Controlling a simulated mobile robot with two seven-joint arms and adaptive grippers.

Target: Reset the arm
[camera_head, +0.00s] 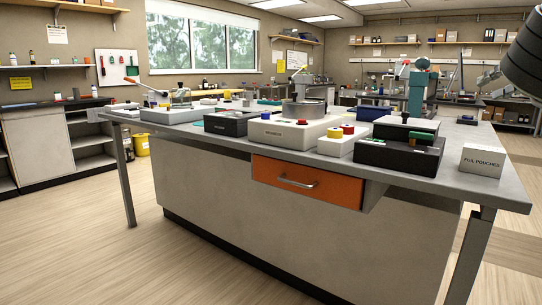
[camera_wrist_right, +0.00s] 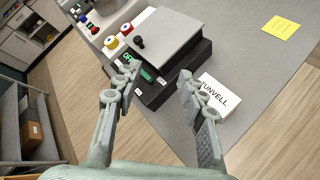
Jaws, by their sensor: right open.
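My right gripper (camera_wrist_right: 159,72) is open, and its two grey fingers are spread apart with nothing between them. In the right wrist view it hangs over the front edge of the workbench (camera_wrist_right: 245,70). A black device with a flat grey top (camera_wrist_right: 163,38) lies beyond the fingertips. A white box or card lettered "UNVELL" (camera_wrist_right: 214,92) is partly hidden behind the right finger. In the head view a dark rounded part of my arm cuts into the top right corner. The right gripper's fingers do not show there. My left gripper is in neither view.
The bench (camera_head: 486,183) carries several devices, including a cream unit (camera_head: 290,133) with buttons. A box marked "FOIL POUCHES" (camera_head: 481,161) stands at the right end. An orange drawer (camera_head: 305,182) sits under the front edge. Open floor (camera_head: 120,255) lies in front.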

